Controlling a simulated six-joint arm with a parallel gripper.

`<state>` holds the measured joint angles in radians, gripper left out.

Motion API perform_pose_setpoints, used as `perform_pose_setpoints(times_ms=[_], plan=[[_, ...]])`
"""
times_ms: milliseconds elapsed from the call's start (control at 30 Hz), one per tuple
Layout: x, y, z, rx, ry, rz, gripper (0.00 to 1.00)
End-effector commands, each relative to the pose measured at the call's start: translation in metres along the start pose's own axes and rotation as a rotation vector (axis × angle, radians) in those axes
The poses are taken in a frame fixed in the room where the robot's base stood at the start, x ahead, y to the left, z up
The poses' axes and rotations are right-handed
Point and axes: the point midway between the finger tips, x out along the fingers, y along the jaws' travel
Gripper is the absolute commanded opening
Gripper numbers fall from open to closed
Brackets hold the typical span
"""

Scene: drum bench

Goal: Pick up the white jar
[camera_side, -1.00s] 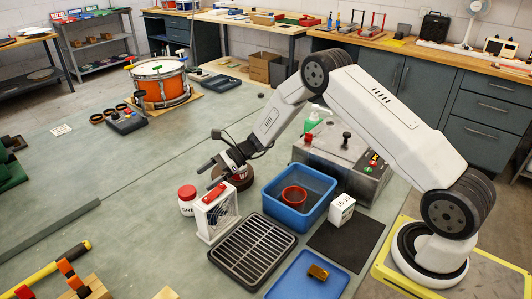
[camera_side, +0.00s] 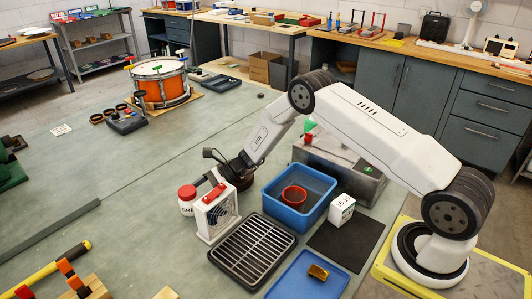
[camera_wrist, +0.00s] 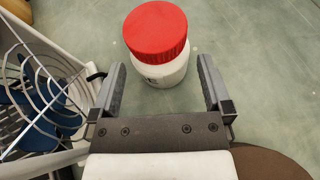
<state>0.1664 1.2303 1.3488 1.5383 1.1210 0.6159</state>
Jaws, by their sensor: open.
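The white jar (camera_side: 187,203) has a red lid and dark lettering. It stands upright on the bench, left of the white fan in the side view. In the wrist view the jar (camera_wrist: 165,67) stands just ahead of and between the two fingertips. My gripper (camera_wrist: 160,87) is open, with a finger toward each side of the jar and nothing held. In the side view my gripper (camera_side: 203,183) is low behind the fan and close to the jar, its fingers partly hidden there. I cannot tell whether a finger touches the jar.
The white fan (camera_side: 229,201) stands close right of the jar; its wire guard (camera_wrist: 42,95) is beside my left finger. A blue bin (camera_side: 318,205) and black grate (camera_side: 252,248) are further right. Bench left of the jar is clear.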

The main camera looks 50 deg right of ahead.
Motion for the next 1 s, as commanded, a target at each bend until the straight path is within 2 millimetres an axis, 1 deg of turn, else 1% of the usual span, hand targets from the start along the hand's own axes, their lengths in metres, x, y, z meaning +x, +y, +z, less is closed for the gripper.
perform_pose_setpoints(times_ms=[100,300,433,900,933,967,1000], plan=[[0.017,0.001,0.0,0.0,-0.001,0.003,1.0],[0.037,0.001,0.0,0.001,0.0,0.001,1.0],[0.041,0.0,0.0,0.001,-0.001,0.0,1.0],[0.041,0.0,0.0,0.001,0.0,0.0,1.0],[0.041,0.0,0.0,0.001,-0.001,0.0,0.94],[0.041,0.0,0.0,0.001,0.0,0.0,0.84],[0.041,0.0,0.0,0.001,-0.001,0.0,0.71]])
